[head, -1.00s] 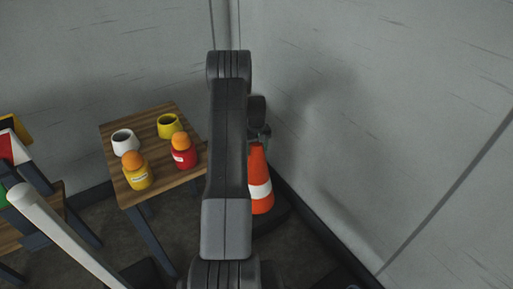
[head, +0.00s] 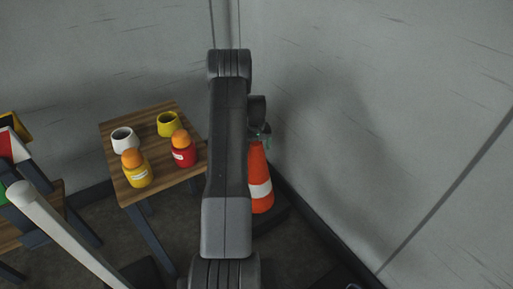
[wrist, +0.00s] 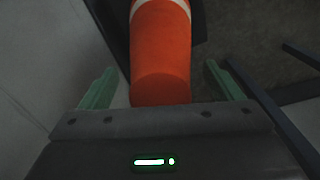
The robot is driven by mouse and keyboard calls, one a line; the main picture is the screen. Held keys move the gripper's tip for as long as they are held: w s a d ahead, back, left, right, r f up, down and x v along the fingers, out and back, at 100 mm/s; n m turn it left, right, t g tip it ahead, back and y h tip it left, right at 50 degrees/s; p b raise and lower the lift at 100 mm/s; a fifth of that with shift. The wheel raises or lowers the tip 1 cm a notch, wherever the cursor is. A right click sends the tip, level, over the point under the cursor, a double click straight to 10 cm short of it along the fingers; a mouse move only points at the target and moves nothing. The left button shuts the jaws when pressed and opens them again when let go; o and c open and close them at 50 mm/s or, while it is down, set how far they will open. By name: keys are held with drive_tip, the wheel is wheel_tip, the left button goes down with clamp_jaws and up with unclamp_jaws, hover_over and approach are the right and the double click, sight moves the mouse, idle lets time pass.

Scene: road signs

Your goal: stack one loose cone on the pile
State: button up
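An orange cone with a white band (head: 260,172) stands upright on the floor near the wall corner, partly hidden behind my arm. I cannot tell whether it is a single cone or the pile. No other cone is plainly visible. My gripper (head: 264,136) is at the cone's top, partly hidden by my arm. In the wrist view, the cone (wrist: 160,55) lies between the two green fingers of my gripper (wrist: 162,84). The fingers are spread wide, with a gap on each side of the cone.
A wooden table (head: 165,125) stands left of my arm. Walls close in behind and to the right. Another wooden surface (head: 55,203) is at far left.

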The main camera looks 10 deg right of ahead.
drive_tip(key=shift+s+f, duration=0.1)
drive_tip(key=shift+f, duration=0.05)
wheel_tip(320, 180, up, 14)
drive_tip(key=p, duration=0.2)
idle(0.4)
drive_tip(key=shift+f, duration=0.15)
wheel_tip(320, 180, down, 14)
drive_tip(key=shift+r+b, duration=0.15)
drive_tip(key=shift+b, duration=0.9)
drive_tip(key=shift+r, duration=0.15)
